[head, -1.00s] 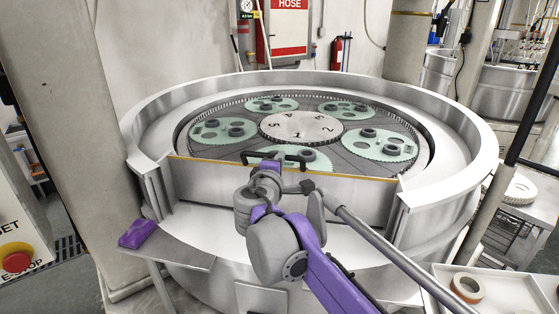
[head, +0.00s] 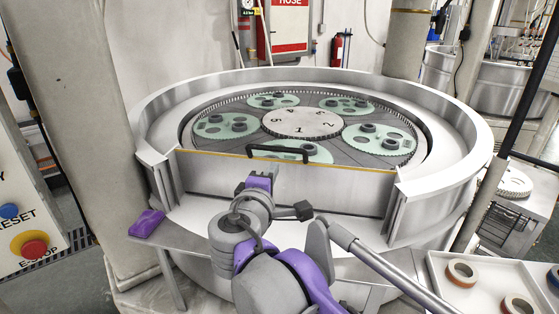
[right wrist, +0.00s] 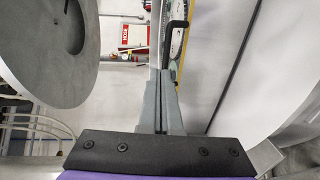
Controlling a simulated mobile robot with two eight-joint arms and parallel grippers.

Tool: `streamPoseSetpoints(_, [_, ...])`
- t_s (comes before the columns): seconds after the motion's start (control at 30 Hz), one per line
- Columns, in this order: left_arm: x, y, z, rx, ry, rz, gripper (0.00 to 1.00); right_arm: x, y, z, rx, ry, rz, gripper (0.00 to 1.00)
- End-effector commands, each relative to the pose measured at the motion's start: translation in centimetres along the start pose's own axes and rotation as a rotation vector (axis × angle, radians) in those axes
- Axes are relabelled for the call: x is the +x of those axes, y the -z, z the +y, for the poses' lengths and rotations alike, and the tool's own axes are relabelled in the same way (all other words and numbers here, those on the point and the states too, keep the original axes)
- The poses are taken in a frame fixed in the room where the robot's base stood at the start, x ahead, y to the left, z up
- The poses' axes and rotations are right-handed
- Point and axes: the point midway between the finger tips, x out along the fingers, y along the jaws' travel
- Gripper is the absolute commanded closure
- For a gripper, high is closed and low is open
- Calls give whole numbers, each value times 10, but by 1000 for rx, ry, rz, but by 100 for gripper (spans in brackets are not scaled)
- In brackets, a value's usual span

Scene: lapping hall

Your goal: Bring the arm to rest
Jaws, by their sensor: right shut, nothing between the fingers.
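My right arm reaches up from the bottom of the head view. Its gripper (head: 260,181), a purple and grey hand, is in front of the lapping machine's front panel, below the black handle (head: 279,150). In the right wrist view the grey fingers (right wrist: 168,88) are together with nothing held between them. The black handle also shows there (right wrist: 178,38), beyond the fingertips; they look apart from it. The fingertips are mostly hidden behind the hand in the head view. My left gripper is out of view.
The round lapping machine (head: 467,140) with green carriers fills the middle. A purple object (head: 146,223) lies on its left ledge. A control panel with a red stop button (head: 33,248) is at left. A white tray (head: 482,296) with rings is at lower right.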

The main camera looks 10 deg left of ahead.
Motion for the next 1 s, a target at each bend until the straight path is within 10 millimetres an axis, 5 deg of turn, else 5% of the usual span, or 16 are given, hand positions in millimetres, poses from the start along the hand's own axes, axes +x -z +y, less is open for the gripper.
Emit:
streamPoseSetpoints(0.17, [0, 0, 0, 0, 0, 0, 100, 2, -52, -32, 91, 95, -84, 100])
streamPoseSetpoints(0.33, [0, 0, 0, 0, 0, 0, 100, -11, -150, -109, 321, 294, -256, 100])
streamPoseSetpoints(0.5, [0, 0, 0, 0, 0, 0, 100, -56, -233, -202, 634, 495, -442, 100])
streamPoseSetpoints(0.6, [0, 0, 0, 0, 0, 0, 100, -95, -266, -258, 856, 600, -545, 100])
streamPoseSetpoints(0.8, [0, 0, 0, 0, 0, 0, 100, -155, -284, -335, 1239, 731, -661, 100])
streamPoseSetpoints(1.0, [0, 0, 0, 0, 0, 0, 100, -174, -280, -359, 1394, 772, -686, 100])
